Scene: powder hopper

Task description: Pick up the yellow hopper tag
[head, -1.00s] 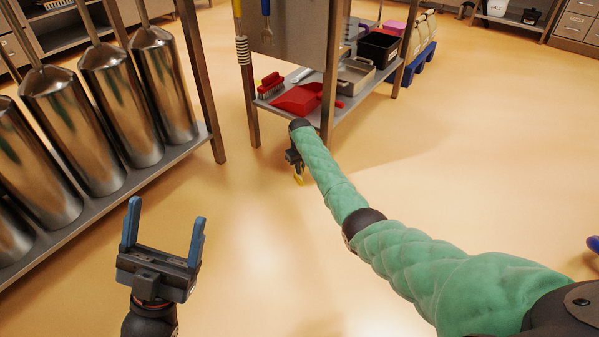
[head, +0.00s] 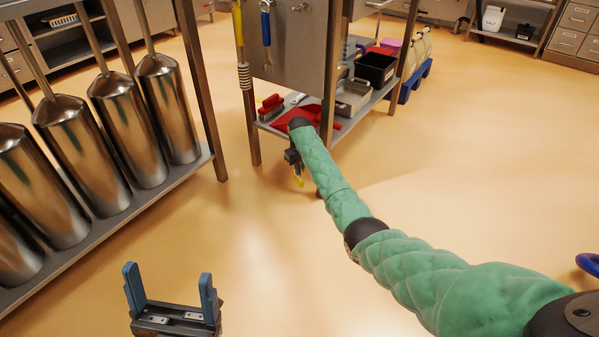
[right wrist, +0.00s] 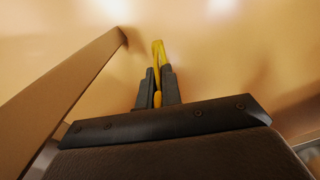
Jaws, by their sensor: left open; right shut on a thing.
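The yellow hopper tag (right wrist: 158,60) is held between the two dark fingers of my right gripper (right wrist: 157,88) in the right wrist view. It sticks out past the fingertips above the floor. In the head view the tag (head: 299,181) is a small yellow piece below my right gripper (head: 296,168), close to the leg of the steel shelf unit. My right arm partly hides that gripper. My left gripper (head: 170,292) is open and empty at the lower left, its blue fingers wide apart above the floor.
A shelf rack with several steel cylinders (head: 125,140) stands on the left. The steel unit's lower shelf (head: 262,112) holds a red brush (head: 271,107), a red dustpan, a black bin (head: 375,68) and a metal tray. A blue pallet (head: 415,82) stands behind. The floor (head: 480,160) at right is clear.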

